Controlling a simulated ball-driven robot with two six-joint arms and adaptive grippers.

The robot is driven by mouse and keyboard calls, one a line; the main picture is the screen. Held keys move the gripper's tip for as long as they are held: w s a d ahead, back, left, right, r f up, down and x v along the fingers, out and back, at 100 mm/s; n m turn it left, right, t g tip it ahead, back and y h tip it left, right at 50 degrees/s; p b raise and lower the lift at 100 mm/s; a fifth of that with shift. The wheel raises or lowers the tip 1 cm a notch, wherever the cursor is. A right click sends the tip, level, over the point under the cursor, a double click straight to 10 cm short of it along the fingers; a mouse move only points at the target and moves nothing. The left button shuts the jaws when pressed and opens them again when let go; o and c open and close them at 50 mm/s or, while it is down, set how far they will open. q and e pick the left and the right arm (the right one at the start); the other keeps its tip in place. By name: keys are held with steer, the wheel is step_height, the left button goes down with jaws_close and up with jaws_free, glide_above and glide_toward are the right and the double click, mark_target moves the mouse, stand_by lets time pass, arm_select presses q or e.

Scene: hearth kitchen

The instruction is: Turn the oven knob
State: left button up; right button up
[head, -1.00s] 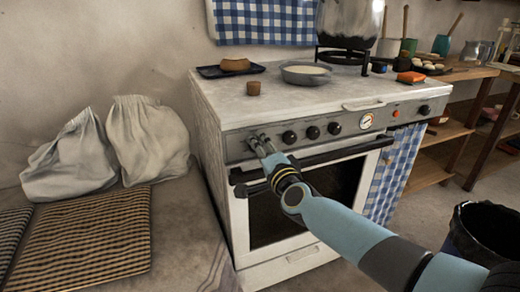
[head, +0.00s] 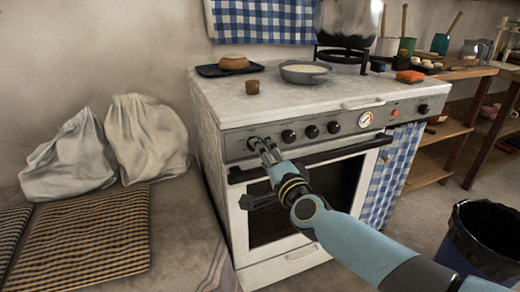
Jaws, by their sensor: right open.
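The white oven (head: 215,160) stands in the middle of the head view, with a row of black knobs on its grey front panel. The leftmost knob (head: 253,143) is at the fingertips of my right gripper (head: 265,143) and is partly hidden by them. The gripper is open, and its fingers point at this knob. I cannot tell whether they touch it. To the right are the second knob (head: 288,136), the third knob (head: 312,131) and the fourth knob (head: 333,127), then a round gauge (head: 365,118) and a far-right knob (head: 423,108). My left gripper is out of view.
A black handle bar (head: 340,152) crosses the oven door under the panel, close below my right gripper. A pan (head: 305,72), a small brown cup (head: 252,87) and a large pot (head: 345,22) stand on top. A dark bin (head: 482,240) is at the lower right.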

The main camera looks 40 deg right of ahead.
steer(key=v, duration=0.8)
steer(key=shift+s, duration=0.1)
